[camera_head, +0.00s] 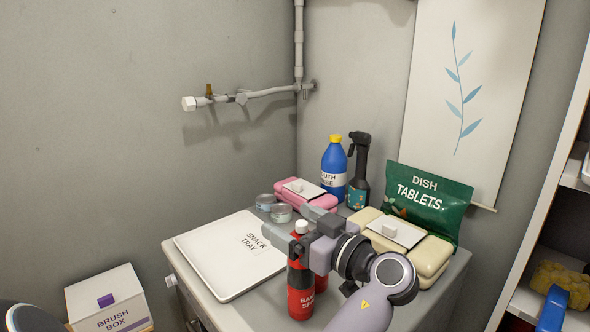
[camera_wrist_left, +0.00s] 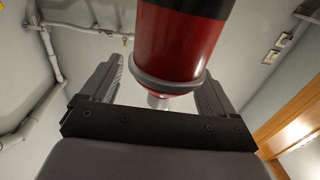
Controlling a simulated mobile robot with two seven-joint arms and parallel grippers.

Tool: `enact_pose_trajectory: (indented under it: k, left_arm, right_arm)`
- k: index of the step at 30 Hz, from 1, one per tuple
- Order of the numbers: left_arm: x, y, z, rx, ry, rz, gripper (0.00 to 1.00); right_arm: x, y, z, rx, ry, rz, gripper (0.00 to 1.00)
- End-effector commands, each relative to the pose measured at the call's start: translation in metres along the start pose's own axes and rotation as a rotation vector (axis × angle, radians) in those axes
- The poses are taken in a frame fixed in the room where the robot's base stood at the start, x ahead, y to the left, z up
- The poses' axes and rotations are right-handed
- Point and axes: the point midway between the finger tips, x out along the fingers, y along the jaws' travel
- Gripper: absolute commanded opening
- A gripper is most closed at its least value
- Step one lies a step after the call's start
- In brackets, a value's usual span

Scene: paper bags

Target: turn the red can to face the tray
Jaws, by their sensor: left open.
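The red can (camera_head: 300,300), a red bottle-like container with a white cap and partly readable white lettering, stands upright on the grey cabinet top in front of the snack tray. My left gripper (camera_head: 297,228) is at its upper part, with the fingers apart on either side of the cap. In the left wrist view the red can (camera_wrist_left: 175,45) shows between the open fingers (camera_wrist_left: 155,85), with a grey rim and pale cap; I cannot tell whether either finger touches it. The white snack tray (camera_head: 215,262) lies flat to the left. My right gripper is not in view.
Small tins (camera_head: 281,212), a pink case (camera_head: 293,193), a blue bottle (camera_head: 334,170) and a dark spray bottle (camera_head: 359,180) stand behind. A cream case (camera_head: 432,257) and a green tablets bag (camera_head: 428,200) are at the right. A brush box (camera_head: 108,300) is lower left.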

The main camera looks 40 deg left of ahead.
Motion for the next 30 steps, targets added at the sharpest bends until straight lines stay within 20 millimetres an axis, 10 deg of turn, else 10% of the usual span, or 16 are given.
enact_pose_trajectory:
  k: [15, 30]
  left_arm:
    - [0.0, 0.0, -0.107, -0.003, -0.001, 0.0, 0.88]
    - [0.0, 0.0, -0.118, 0.001, -0.001, 0.0, 0.88]
  right_arm:
    - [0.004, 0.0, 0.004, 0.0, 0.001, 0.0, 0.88]
    - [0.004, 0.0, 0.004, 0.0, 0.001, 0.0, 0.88]
